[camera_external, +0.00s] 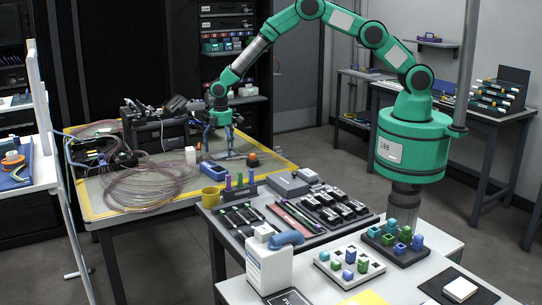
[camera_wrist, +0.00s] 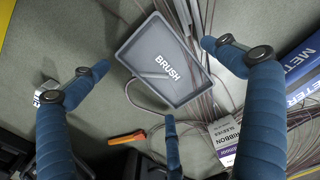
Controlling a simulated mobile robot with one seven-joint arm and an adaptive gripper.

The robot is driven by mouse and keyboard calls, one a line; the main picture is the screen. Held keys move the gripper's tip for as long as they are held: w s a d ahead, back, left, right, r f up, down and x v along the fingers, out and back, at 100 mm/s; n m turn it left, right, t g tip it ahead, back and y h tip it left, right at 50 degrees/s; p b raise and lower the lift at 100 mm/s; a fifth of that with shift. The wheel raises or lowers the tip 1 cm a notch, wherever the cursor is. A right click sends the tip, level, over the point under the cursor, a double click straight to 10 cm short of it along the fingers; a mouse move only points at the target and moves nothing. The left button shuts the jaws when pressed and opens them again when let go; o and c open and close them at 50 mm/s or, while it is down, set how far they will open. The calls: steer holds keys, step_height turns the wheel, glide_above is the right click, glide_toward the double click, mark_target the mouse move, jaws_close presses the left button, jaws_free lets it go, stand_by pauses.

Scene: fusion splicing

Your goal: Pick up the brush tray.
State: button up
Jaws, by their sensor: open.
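The brush tray (camera_wrist: 187,88) is a shallow dark grey tray marked BRUSH. It lies on the table in the upper middle of the wrist view, and a thin brush-like item shows inside it. My gripper (camera_wrist: 156,68) has three blue fingers spread apart around the tray, one to its left, one to its right and one below it in the picture. Nothing is held. In the external view my gripper (camera_external: 221,148) points down over the back table's right part. I cannot clearly make out the tray there.
Clear tubes or cables (camera_wrist: 218,105) run beside the tray. A ribbon sleeves box (camera_wrist: 224,140), blue METER boxes (camera_wrist: 298,75) and an orange-handled tool (camera_wrist: 127,137) lie around it.

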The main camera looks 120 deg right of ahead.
mark_target(224, 154)
steer(key=shift+c, duration=0.3)
steer(key=c, duration=1.1)
steer(key=shift+c, duration=0.2)
steer(key=shift+r, duration=0.1)
steer(key=shift+r, duration=0.85)
steer(key=shift+s+a+r+p, duration=0.15)
steer(key=shift+r+p, duration=0.25)
steer(key=shift+r, duration=0.55)
steer(key=s+a, duration=0.2)
steer(key=s, duration=0.2)
steer(key=s+a+r+p, duration=0.1)
steer(key=s+a, duration=0.2)
steer(key=s, duration=0.1)
steer(key=s+a, duration=0.3)
steer(key=s, duration=0.2)
steer(key=shift+s+a+r, duration=0.1)
steer(key=shift+r, duration=0.05)
